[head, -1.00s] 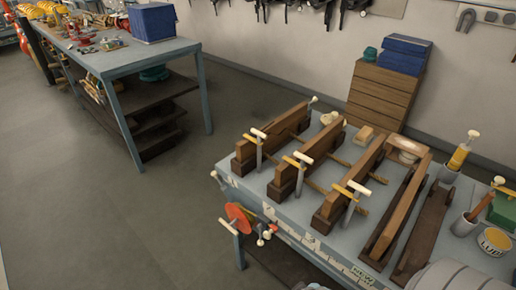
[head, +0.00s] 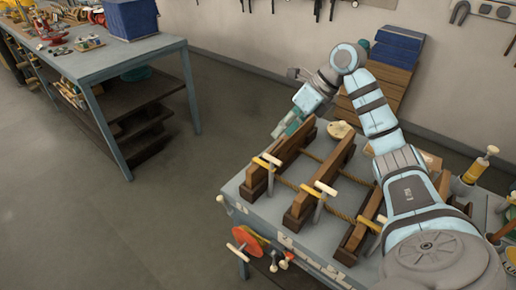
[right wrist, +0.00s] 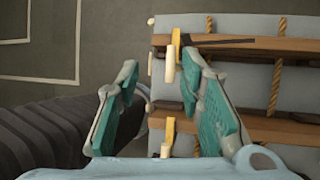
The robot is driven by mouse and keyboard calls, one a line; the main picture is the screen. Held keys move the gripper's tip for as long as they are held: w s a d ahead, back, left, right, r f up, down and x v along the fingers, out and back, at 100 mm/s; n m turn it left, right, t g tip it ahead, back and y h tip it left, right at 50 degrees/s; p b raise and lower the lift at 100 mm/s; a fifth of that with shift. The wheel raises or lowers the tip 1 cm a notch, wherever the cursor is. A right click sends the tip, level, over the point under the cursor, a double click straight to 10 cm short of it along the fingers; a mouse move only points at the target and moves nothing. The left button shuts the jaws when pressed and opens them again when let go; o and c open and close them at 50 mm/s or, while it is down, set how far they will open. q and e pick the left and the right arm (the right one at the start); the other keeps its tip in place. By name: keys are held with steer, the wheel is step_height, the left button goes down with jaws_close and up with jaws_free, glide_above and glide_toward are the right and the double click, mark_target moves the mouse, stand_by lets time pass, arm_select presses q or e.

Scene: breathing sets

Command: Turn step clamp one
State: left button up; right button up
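Several step clamps with yellow bars and cream handles sit on brown wooden beams: the leftmost clamp (head: 267,162), a middle clamp (head: 325,187) and another clamp (head: 367,222) partly behind my right arm. My right gripper (head: 292,124) is over the far end of the leftmost beam in the head view. In the right wrist view the right gripper (right wrist: 162,85) is open, its teal-padded fingers apart and empty. A yellow clamp with a cream handle (right wrist: 169,66) shows in the gap near the fingertips, and a second clamp (right wrist: 168,132) lies lower. My left gripper is out of view.
The beams stand on a grey workbench (head: 232,188) with ropes (head: 335,205) between them. A red wheel (head: 247,243) sticks out at its front. Blue boxes (head: 397,48) stand at the back. The floor on the left is free; another bench (head: 80,68) stands beyond.

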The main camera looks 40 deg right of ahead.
mark_target(274, 160)
steer(key=shift+g+h, duration=0.3)
steer(key=shift+h, duration=0.2)
steer(key=f+b, duration=0.1)
steer(key=f, duration=0.1)
steer(key=f+b, duration=0.2)
steer(key=f, duration=0.1)
steer(key=a+f+b, duration=0.1)
steer(key=f, duration=0.2)
steer(key=shift+s+b, duration=0.15)
steer(key=shift+b, duration=0.2)
steer(key=x, duration=0.4)
steer(key=shift+w+d+f, duration=0.25)
steer(key=shift+w, duration=0.25)
steer(key=shift+s+f, duration=0.1)
steer(key=shift+s, duration=0.25)
steer(key=shift+a, duration=0.1)
steer(key=shift+c, duration=1.3)
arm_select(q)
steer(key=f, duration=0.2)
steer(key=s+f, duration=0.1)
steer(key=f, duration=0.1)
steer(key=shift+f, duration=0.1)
arm_select(e)
steer(key=shift+w, duration=0.1)
jaws_close()
